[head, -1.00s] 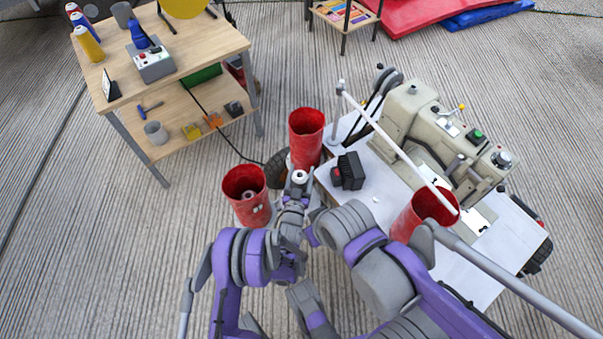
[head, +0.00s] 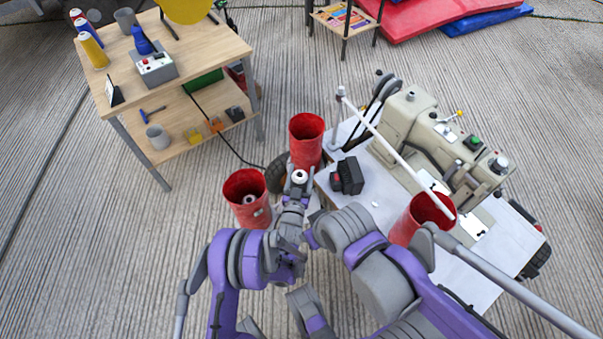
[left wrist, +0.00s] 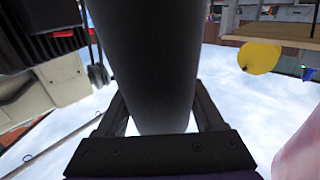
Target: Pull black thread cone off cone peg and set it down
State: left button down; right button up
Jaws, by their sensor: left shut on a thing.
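My left gripper (head: 298,186) is at the left edge of the white sewing table, between two red cylinders. In the left wrist view, the dark black thread cone (left wrist: 153,65) fills the space between the fingers of my left gripper (left wrist: 165,115), which is shut on it. In the head view a small white round end with a dark centre shows at the gripper; I cannot tell if it belongs to the cone or the peg. The cone peg is not clearly visible. My right gripper is not in view.
The sewing table (head: 465,268) carries a beige sewing machine (head: 430,140) and a black box (head: 347,176). Red cylinders stand left of the gripper (head: 246,200), behind it (head: 306,142) and at right (head: 422,217). A wooden workbench (head: 190,60) is at the back left, with open floor before it.

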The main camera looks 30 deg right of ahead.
pick_arm(q)
jog(key=shift+r, duration=0.7)
jog(key=shift+r+p, duration=0.35)
jog(key=shift+p, duration=0.05)
jog(key=shift+r+p, duration=0.6)
jog(key=shift+r, duration=1.25)
